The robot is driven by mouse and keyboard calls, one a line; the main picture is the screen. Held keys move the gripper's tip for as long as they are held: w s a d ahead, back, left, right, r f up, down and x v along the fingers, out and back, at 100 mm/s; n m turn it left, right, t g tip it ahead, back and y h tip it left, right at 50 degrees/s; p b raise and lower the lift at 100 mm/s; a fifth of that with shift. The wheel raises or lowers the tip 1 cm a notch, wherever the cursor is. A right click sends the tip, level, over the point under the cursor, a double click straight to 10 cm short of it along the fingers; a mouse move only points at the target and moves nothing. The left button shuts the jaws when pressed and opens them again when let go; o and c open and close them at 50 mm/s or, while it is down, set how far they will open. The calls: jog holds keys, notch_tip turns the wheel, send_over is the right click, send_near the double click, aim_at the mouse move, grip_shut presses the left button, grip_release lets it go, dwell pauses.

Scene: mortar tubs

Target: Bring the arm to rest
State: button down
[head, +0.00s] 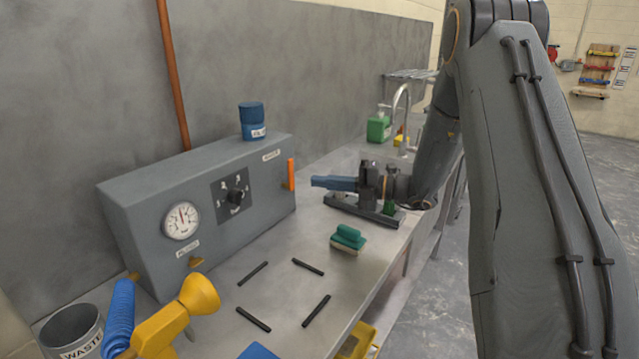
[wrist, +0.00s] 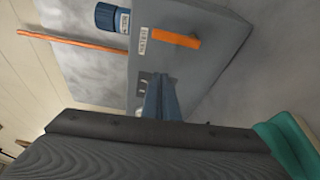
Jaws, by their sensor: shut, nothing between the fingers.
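My arm reaches in from the right in the head view and bends down over the bench. My gripper (head: 320,182) points left toward the grey control box, above the bench. Its blue fingers are together with nothing between them. They also show in the wrist view (wrist: 160,85), in front of the grey box. A long dark bar (head: 350,208) lies below the gripper on the bench; part of it is hidden. I cannot tell how much height separates them.
The grey box (head: 140,200) has a gauge, a knob and an orange lever (head: 291,174); a blue cup (head: 252,120) stands on it. A yellow nozzle (head: 190,305) and waste bin (head: 75,335) stand front left.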

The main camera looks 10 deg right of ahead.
jog(key=s+a+f+n+g+h, duration=0.2)
jog(key=s+n+g, duration=0.1)
jog(key=s+n, duration=0.35)
jog(key=s+a+f+n+g+h, duration=0.3)
jog(key=s+n, duration=0.3)
jog(key=s, duration=0.2)
jog(key=s+a+f+n+g+h, duration=0.2)
jog(key=s+n+g, duration=0.1)
jog(key=s+n, duration=0.35)
jog(key=s+d+n+t+h, duration=0.1)
jog(key=s+d+n+h, duration=0.3)
jog(key=n, duration=0.6)
jog(key=s+d+n+t+h, duration=0.1)
jog(key=s+d+n+h, duration=0.3)
jog(key=n, duration=0.7)
jog(key=shift+s+f+n+h, duration=0.15)
jog(key=shift+s+n+h, duration=0.15)
jog(key=shift+s, duration=0.7)
